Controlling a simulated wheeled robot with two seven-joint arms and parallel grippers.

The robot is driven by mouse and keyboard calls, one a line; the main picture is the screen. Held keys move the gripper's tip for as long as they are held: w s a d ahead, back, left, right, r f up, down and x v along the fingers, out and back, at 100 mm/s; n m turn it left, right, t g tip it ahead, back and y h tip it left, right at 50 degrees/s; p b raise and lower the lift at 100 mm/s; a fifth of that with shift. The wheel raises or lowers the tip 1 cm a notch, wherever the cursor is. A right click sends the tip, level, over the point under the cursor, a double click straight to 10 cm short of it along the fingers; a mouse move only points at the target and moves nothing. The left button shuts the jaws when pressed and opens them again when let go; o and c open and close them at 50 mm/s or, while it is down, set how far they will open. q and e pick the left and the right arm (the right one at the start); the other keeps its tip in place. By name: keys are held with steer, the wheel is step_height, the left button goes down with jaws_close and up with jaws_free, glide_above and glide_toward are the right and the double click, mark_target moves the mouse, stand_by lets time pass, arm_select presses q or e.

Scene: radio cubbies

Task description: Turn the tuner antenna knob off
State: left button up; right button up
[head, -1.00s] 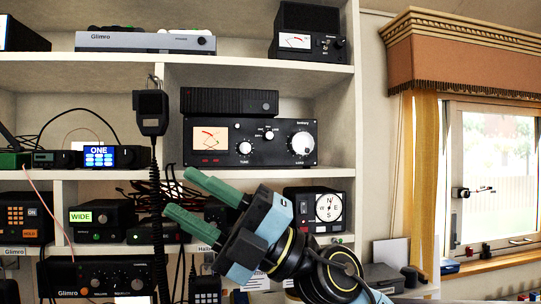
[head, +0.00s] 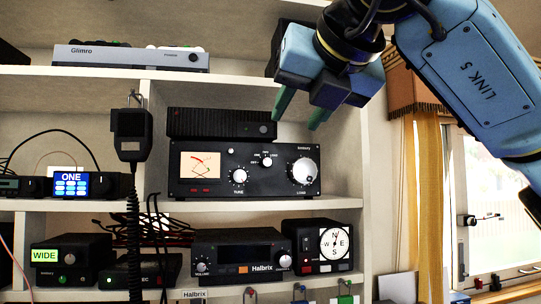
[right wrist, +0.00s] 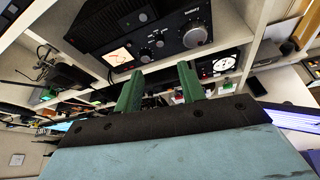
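The tuner (head: 244,171) is a black box with a lit meter on its left, on the middle shelf. It has a TUNE knob (head: 239,176), a large LOAD knob (head: 304,171) and, between and above them, a small antenna selector knob (head: 267,161). The printed positions around that knob are too small to read surely. My right gripper (head: 298,112) hangs from the upper right, its green fingers apart and empty, in front of and above the tuner's right part. The tuner (right wrist: 172,34) also shows beyond the fingers in the right wrist view. My left gripper is not in view.
A flat black box (head: 221,123) lies on the tuner. A hand microphone (head: 132,134) with a coiled cord hangs left of it. The Halbrix radio (head: 241,256) and a compass dial unit (head: 318,246) stand on the shelf below. A shelf upright (head: 380,190) bounds the right.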

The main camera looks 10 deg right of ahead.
mark_target(268, 160)
steer(key=p+x, duration=0.2)
steer(key=x, duration=0.9)
steer(key=shift+w+a+f, duration=0.15)
steer(key=shift+w+a, duration=0.05)
steer(key=shift+w, duration=0.1)
steer(key=shift+w+f, duration=0.3)
steer(key=shift+w, duration=0.3)
jaws_close()
